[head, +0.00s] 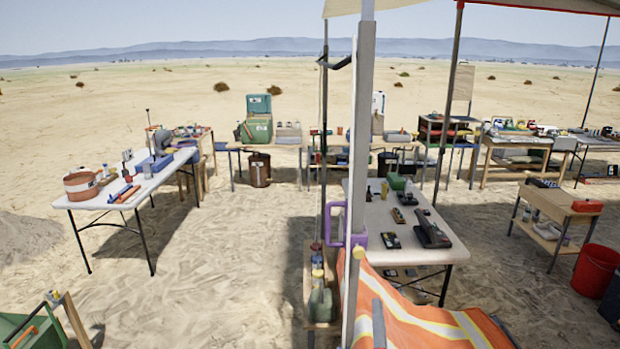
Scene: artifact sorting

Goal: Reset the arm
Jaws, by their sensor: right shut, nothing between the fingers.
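I cannot make out either gripper or arm in the head view. A grey upright post (361,130) and an orange cloth with pale stripes (410,318) fill the near middle and hide what lies behind them. A white folding table (388,246) stands just right of the post. It bears a dark hand tool (431,231), a green object (396,182) and several small items.
A second white table (100,199) at left holds a brown tub (81,185) and tools. A low wooden bench (553,205) and a red bucket (595,269) stand at right. More tables line the back.

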